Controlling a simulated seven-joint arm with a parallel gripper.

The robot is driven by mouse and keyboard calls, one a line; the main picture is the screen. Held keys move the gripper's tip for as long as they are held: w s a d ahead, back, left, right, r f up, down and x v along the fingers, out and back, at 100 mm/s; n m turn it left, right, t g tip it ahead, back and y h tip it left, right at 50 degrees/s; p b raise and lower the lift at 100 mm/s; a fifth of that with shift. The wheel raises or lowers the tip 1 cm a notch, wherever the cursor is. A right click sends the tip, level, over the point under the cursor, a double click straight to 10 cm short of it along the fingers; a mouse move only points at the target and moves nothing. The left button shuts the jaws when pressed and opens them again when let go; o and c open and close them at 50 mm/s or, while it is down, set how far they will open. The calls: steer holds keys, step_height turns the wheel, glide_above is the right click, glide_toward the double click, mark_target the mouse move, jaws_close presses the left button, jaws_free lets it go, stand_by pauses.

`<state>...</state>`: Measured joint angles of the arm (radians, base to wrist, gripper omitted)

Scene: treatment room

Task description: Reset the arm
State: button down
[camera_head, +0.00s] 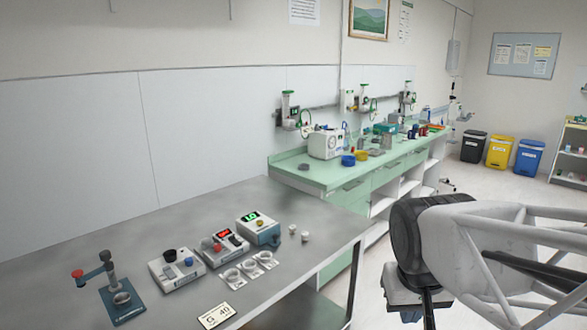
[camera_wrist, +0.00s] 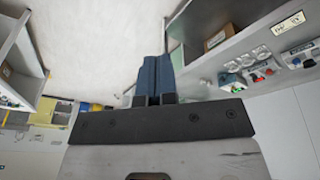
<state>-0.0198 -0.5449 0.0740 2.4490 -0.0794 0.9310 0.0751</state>
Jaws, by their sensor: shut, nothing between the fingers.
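My gripper (camera_wrist: 155,62) shows in the wrist view as two blue-grey fingers side by side, pressed together with nothing between them. Pale floor lies beyond the fingertips. In the head view my pale arm fills the lower right, right of the grey metal table (camera_head: 180,225); the fingers are not clear there. The gripper touches nothing that I can see.
Several small devices, among them a green-display unit (camera_head: 258,229) and a blue-based stand (camera_head: 122,300), stand on the table. A sign (camera_head: 216,315) is near its front edge. A green counter (camera_head: 330,174) and black, yellow (camera_head: 499,152) and blue bins stand behind.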

steer(key=s, duration=0.1)
steer(key=s+f, duration=0.1)
steer(key=s, duration=0.1)
steer(key=s+f, duration=0.1)
steer(key=s, duration=0.1)
steer(key=shift+s+f, duration=0.15)
stand_by(1.0)
